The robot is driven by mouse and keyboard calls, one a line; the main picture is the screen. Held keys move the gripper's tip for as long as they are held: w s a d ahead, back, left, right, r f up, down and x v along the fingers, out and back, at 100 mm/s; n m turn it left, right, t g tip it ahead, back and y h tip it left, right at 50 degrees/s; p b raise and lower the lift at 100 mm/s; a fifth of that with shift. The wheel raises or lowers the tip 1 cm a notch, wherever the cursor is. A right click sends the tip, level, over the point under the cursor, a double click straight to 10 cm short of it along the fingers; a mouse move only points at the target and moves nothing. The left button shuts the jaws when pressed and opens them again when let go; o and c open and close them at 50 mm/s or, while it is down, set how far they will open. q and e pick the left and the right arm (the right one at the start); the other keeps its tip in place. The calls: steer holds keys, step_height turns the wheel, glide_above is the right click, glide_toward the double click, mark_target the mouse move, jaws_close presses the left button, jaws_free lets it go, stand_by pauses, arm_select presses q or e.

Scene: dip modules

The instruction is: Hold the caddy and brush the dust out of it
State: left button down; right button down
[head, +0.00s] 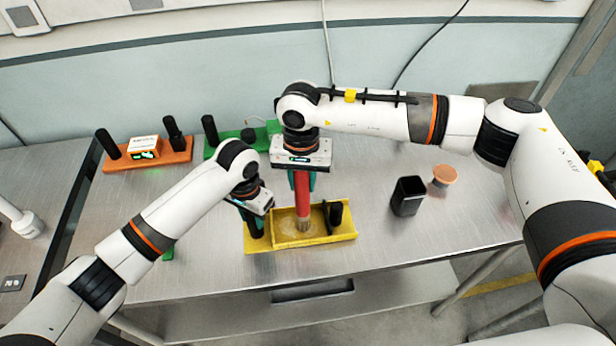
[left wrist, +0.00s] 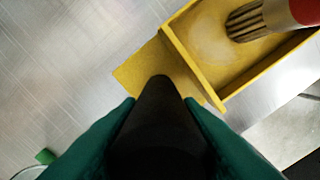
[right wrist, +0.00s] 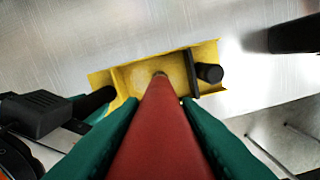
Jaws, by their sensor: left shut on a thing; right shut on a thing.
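The yellow caddy (head: 342,233) sits on the metal table, with a pale dusty patch on its floor, also seen in the left wrist view (left wrist: 205,85). My left gripper (head: 252,212) is shut on the caddy's black upright handle (left wrist: 158,115) at its left end. My right gripper (head: 302,180) is shut on the red brush handle (head: 302,197). The brush points down with its bristles (head: 304,224) inside the caddy's tray, at the dusty patch. In the right wrist view the red handle (right wrist: 162,130) hides most of the bristles.
A black cup (head: 408,196) and an orange-topped round pot (head: 444,176) stand right of the caddy. An orange caddy (head: 178,158) and a green caddy (head: 212,148) stand behind to the left. The table's right front is clear.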

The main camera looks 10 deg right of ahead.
steer(key=shift+s+a, duration=0.5)
steer(key=shift+a, duration=3.45)
steer(key=d+r, duration=0.1)
steer(key=d, duration=0.9)
steer(key=shift+w+d, duration=0.3)
steer(key=shift+w, duration=0.15)
step_height(320, 180, up, 7)
